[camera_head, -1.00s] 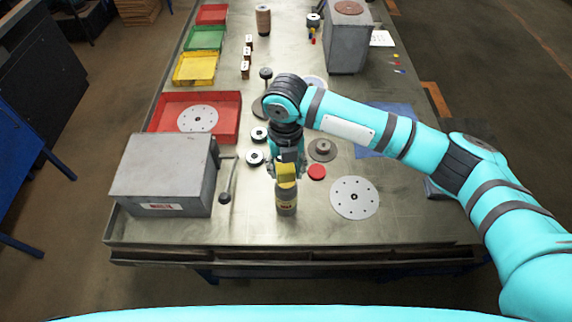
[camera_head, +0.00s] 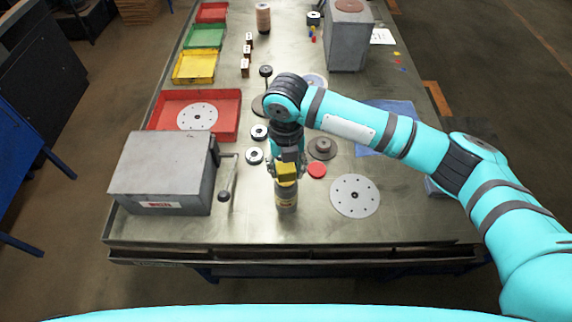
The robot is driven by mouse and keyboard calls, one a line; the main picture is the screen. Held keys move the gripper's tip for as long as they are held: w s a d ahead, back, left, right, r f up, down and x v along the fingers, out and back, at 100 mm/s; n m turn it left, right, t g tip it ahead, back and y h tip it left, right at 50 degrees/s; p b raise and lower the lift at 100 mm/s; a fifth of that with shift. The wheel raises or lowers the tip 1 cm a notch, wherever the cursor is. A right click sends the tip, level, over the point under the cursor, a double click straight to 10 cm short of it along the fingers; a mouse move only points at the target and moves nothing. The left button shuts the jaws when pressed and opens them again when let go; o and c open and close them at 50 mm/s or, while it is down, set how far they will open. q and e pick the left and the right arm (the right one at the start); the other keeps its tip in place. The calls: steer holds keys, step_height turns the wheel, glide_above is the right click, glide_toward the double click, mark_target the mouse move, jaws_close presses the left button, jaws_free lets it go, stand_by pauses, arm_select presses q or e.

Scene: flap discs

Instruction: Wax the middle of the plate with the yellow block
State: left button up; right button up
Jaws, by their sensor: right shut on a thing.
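The yellow block (camera_head: 286,173) is in my right gripper (camera_head: 286,167), which is shut on it and points down. The block shows right at the top of a dark bottle or can (camera_head: 286,198) with a yellowish label; I cannot tell whether they touch. A pale round plate with small holes (camera_head: 355,196) lies flat on the table, to the right of the bottle and apart from the block. A similar pale plate (camera_head: 197,116) lies in the red tray (camera_head: 234,128). My left gripper is not in view.
A grey box-shaped machine with a lever (camera_head: 164,168) stands at the left front. A red disc (camera_head: 317,170), a brownish disc (camera_head: 322,149) and two dark ringed discs lie near my gripper. A blue sheet (camera_head: 369,151) lies partly under my arm. The table's front strip is clear.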

mark_target(286, 167)
steer(key=shift+f, duration=0.5)
stand_by(0.3)
steer(key=shift+s+f, duration=0.1)
stand_by(1.5)
step_height(286, 167, up, 5)
steer(key=p, duration=0.5)
steer(key=shift+r, duration=1.05)
steer(key=shift+d, duration=0.1)
